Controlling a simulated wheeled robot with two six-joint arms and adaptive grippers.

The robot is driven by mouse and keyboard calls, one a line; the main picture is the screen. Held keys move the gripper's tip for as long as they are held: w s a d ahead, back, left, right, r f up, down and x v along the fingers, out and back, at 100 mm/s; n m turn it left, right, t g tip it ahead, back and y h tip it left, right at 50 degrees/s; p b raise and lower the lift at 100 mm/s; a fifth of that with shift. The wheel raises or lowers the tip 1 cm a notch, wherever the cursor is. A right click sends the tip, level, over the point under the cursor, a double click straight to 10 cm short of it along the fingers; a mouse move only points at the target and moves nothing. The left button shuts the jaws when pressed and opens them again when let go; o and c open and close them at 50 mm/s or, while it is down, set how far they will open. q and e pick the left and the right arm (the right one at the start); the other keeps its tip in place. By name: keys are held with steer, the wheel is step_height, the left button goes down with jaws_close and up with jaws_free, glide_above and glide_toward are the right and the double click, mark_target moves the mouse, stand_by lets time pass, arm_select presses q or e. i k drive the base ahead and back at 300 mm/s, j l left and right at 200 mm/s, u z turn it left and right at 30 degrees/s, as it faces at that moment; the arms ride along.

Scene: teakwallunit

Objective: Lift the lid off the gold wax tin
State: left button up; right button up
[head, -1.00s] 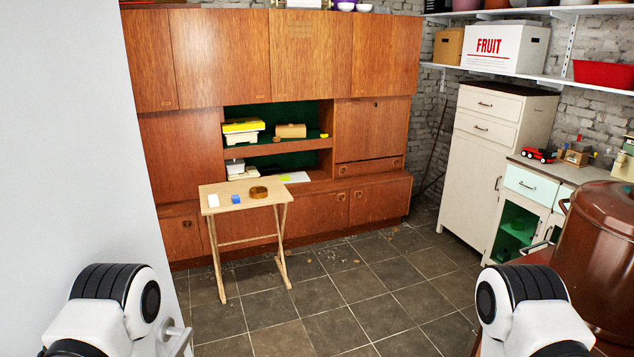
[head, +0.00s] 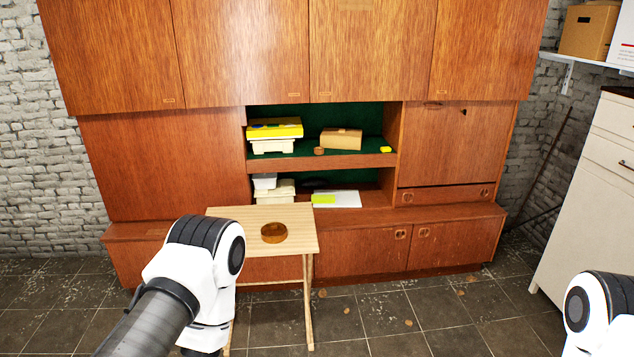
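A round, low, brown-gold tin (head: 274,233) sits on the small wooden folding table (head: 290,216) in front of the wall unit. It looks like the wax tin; I cannot make out a separate lid. My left arm comes up at the lower left and covers the table's left part, so the white and blue items seen there earlier are hidden. My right arm shows only at the lower right edge, well away from the table. Neither gripper's fingers are in view.
The teak wall unit (head: 160,160) stands behind the table. Its open shelves hold a yellow-topped box (head: 274,128), a cardboard-coloured box (head: 341,139) and a white sheet (head: 337,199). A white cabinet (head: 600,190) stands at the right.

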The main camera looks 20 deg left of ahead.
mark_target(275, 229)
steer(key=i+j+u, duration=0.2)
steer(key=i+u, duration=0.2)
steer(key=i+j+u, duration=0.1)
steer(key=i+u, duration=0.2)
steer(key=u, duration=0.15)
steer(key=i+u, duration=0.4)
steer(key=i+l+u, duration=0.2)
steer(key=u, duration=0.25)
steer(key=i+l+u, duration=0.4)
steer(key=i+j+u, duration=0.2)
steer(key=i, duration=0.25)
steer(key=i+j+u, duration=0.25)
steer(key=i, duration=0.25)
steer(key=z, duration=0.4)
steer(key=i+j+z, duration=0.1)
steer(key=z, duration=0.3)
steer(key=j+z, duration=0.15)
steer(key=z, duration=0.25)
steer(key=j+z, duration=0.15)
steer(key=z, duration=0.25)
steer(key=i+z, duration=0.45)
steer(key=i+j, duration=0.05)
steer(key=i, duration=0.05)
